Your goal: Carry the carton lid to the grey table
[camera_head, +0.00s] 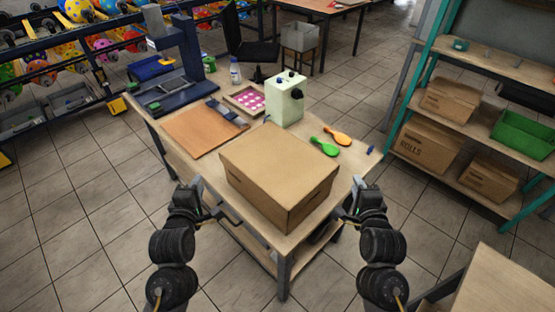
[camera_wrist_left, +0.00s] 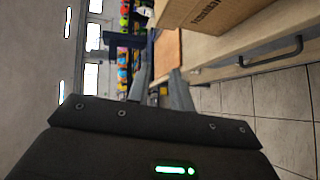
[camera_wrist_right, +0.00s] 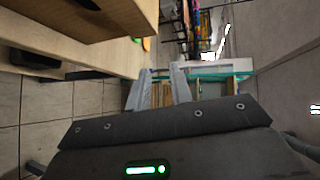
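A large closed brown carton (camera_head: 280,172), seemingly topped by the lid, sits on the front part of the wooden worktable; I cannot make out a seam between lid and box. Its side also shows in the left wrist view (camera_wrist_left: 205,12) and in the right wrist view (camera_wrist_right: 105,15). My left gripper (camera_head: 208,200) is open and empty, left of the carton near the table's front edge. My right gripper (camera_head: 348,206) is open and empty, right of the carton. Neither touches it. I cannot pick out a clearly grey table.
A shelf with cartons (camera_head: 430,147) stands right. Another tabletop (camera_head: 505,290) is at lower right. Tiled floor is free on the left.

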